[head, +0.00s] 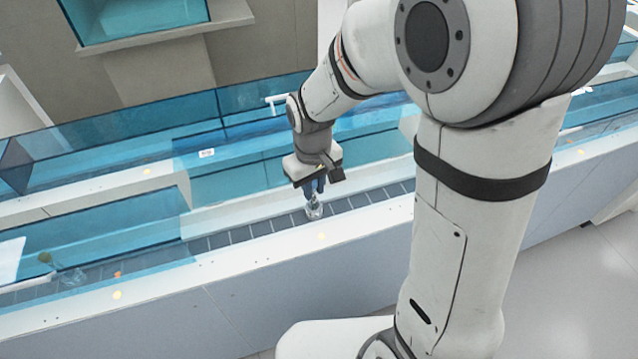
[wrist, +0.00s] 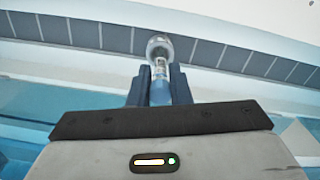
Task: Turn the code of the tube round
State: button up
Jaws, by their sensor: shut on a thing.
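My gripper (head: 314,188) points down over the dark segmented track (head: 345,204) in the head view. Its blue fingers are shut on a small clear tube (head: 314,210), which stands at the track. In the wrist view my gripper (wrist: 160,88) holds the tube (wrist: 159,48) between its two fingers, with the tube's round clear end pointing away from my palm. Marks show on the tube's side between the fingers, but they are too small to read. I cannot tell whether the tube touches the track.
Blue transparent panels (head: 120,140) line the far side of the track. A white ledge (head: 270,252) runs along its near side. A white handle (head: 276,101) juts out behind my gripper.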

jog(key=shift+f, duration=0.15)
jog(key=o, duration=0.9)
jog(key=shift+c, duration=0.2)
jog(key=shift+s, duration=0.1)
notch_tip(320, 180, up, 8)
jog(key=shift+f+p, duration=0.1)
jog(key=shift+p, duration=0.35)
dwell(0.4)
jog(key=s+d+r+m+t+p, duration=0.2)
jog(key=s+d+r+m+p, duration=0.4)
jog(key=s+d+r, duration=0.5)
jog(key=d+r, duration=0.1)
jog(key=d, duration=0.1)
jog(key=shift+s+d+t+p, duration=0.3)
jog(key=shift+s+p, duration=0.1)
